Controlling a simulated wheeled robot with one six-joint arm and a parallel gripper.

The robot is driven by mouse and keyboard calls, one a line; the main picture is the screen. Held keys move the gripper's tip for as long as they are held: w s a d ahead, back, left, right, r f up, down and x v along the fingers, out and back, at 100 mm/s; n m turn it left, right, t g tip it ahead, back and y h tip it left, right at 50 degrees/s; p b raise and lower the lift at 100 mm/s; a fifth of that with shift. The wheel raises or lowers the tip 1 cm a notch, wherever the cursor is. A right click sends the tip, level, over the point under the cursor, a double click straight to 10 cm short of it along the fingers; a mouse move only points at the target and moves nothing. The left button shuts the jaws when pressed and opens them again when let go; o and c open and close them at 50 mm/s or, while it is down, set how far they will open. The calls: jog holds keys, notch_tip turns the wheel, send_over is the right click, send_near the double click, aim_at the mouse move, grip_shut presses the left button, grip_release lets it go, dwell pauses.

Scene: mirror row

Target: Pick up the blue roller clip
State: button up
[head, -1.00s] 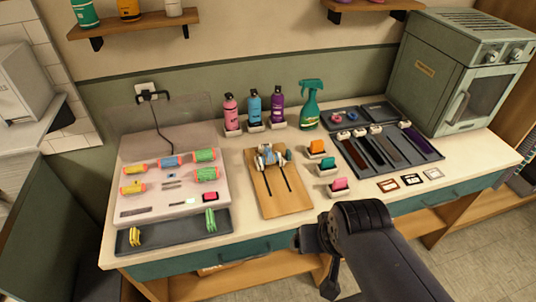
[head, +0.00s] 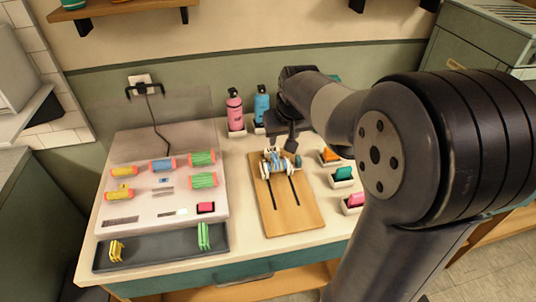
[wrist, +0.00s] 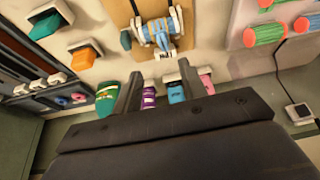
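A blue ribbed piece that looks like the blue roller clip (head: 273,162) lies between white holders at the back end of the wooden board (head: 301,213). It also shows at the top of the wrist view (wrist: 158,34). A blue roller with orange ends (head: 161,165) lies on the pale panel to the left. My gripper (head: 290,142) is above the back of the counter, close to the holders in the head view. In the wrist view its two fingers (wrist: 160,88) are apart with nothing held between them; the blue piece lies beyond their tips.
Pink (head: 235,110) and blue (head: 262,104) bottles stand behind the board. Orange (head: 329,155), teal (head: 343,173) and pink (head: 354,200) pieces sit in white holders to its right. A dark tray (head: 160,250) holds yellow and green clips. My arm hides the right counter.

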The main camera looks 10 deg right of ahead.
send_near(275, 155)
jog(key=shift+w+d+f, duration=0.2)
jog(key=shift+w+f, duration=0.5)
jog(key=shift+f, duration=0.4)
jog(key=shift+p+x, duration=0.6)
jog(key=shift+x, duration=2.45)
jog(key=shift+s+a, duration=0.15)
jog(key=shift+a, duration=0.05)
jog(key=shift+c, duration=0.2)
grip_shut()
